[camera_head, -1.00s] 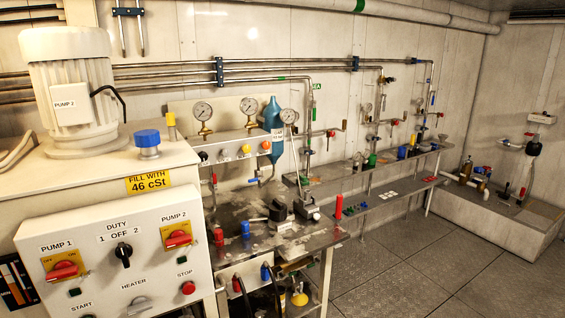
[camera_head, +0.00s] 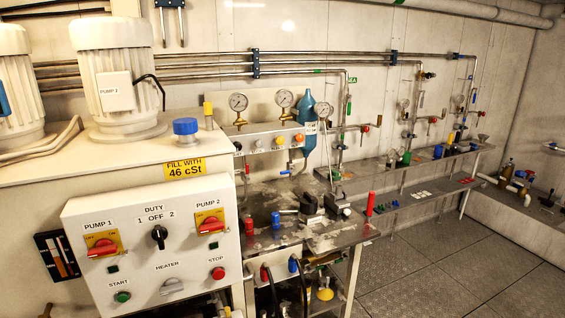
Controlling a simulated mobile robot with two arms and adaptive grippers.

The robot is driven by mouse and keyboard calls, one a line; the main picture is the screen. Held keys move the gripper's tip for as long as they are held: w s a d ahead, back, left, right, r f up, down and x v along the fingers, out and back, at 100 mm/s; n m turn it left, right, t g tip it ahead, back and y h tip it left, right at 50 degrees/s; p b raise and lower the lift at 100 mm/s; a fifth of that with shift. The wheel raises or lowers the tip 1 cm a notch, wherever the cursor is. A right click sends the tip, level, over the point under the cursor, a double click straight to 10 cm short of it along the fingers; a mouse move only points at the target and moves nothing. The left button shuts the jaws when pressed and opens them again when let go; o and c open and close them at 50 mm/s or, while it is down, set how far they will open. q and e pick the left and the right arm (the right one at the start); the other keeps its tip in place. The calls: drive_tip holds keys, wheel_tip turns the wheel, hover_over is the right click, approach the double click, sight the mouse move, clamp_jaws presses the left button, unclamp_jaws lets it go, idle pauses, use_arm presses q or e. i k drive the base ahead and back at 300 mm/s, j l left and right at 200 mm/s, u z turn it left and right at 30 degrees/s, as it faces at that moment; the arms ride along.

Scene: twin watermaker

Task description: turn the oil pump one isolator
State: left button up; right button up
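The pump 1 isolator (camera_head: 103,247) is a red rotary handle on a yellow plate, at the upper left of the white control panel (camera_head: 75,287). Its handle lies nearly horizontal, tilted slightly. The similar pump 2 isolator (camera_head: 209,224) is at the panel's upper right, also with a red handle on a yellow plate. The black duty selector (camera_head: 159,236) sits between them, marked 1, OFF and 2. Neither of my grippers shows in the view.
Below are a green start button (camera_head: 123,297), a heater knob (camera_head: 172,286) and a red stop button (camera_head: 218,273). A steel bench (camera_head: 333,237) stands right of the panel. Open floor (camera_head: 440,266) lies farther right. A white pump motor (camera_head: 115,80) stands above.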

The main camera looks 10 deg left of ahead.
sight(104, 246)
drive_tip(key=u, duration=1.4)
